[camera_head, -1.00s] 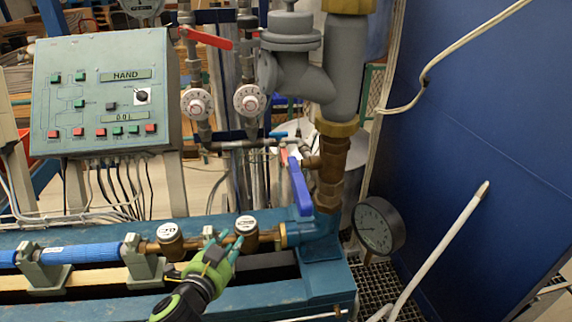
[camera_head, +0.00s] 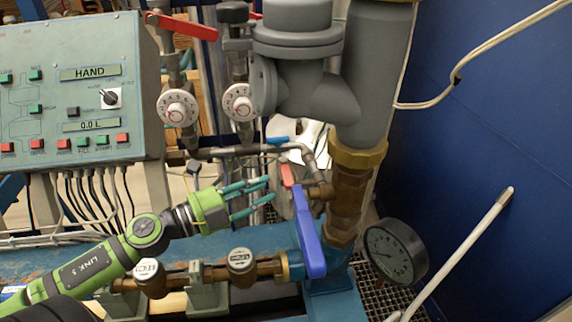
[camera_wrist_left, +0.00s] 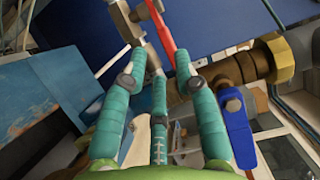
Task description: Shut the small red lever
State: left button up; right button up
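The small red lever (camera_head: 287,174) sits on thin pipework beside a brass fitting, just above the large blue lever (camera_head: 308,232). In the left wrist view the small red lever (camera_wrist_left: 162,28) runs down from the top edge towards the fingertips. My left gripper (camera_head: 262,190) is open, its teal fingers spread and pointing right, just left of the lever. In the left wrist view the fingers (camera_wrist_left: 160,62) are apart with nothing clearly held. The lever's near end lies by the right finger; I cannot tell whether they touch. My right gripper is not in view.
A grey vertical pipe (camera_head: 378,75) and brass fitting (camera_head: 348,200) stand right of the lever. A pressure gauge (camera_head: 395,252) is lower right. A larger red lever (camera_head: 182,26) is at upper left, above the dials. The control panel (camera_head: 70,85) stands left.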

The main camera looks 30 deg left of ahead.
aim_at(288, 177)
pick_arm(q)
jog(key=p+x, duration=0.1)
jog(key=x, duration=0.1)
jog(key=p+x, duration=0.1)
jog(key=x, duration=0.1)
jog(key=d+p+x, duration=0.1)
jog(key=x, duration=0.1)
jog(key=shift+s+r, duration=0.2)
jog(key=shift+r, duration=0.1)
jog(key=shift+d, duration=0.15)
jog(key=shift+f, duration=0.1)
grip_shut()
jog(key=shift+w, duration=0.1)
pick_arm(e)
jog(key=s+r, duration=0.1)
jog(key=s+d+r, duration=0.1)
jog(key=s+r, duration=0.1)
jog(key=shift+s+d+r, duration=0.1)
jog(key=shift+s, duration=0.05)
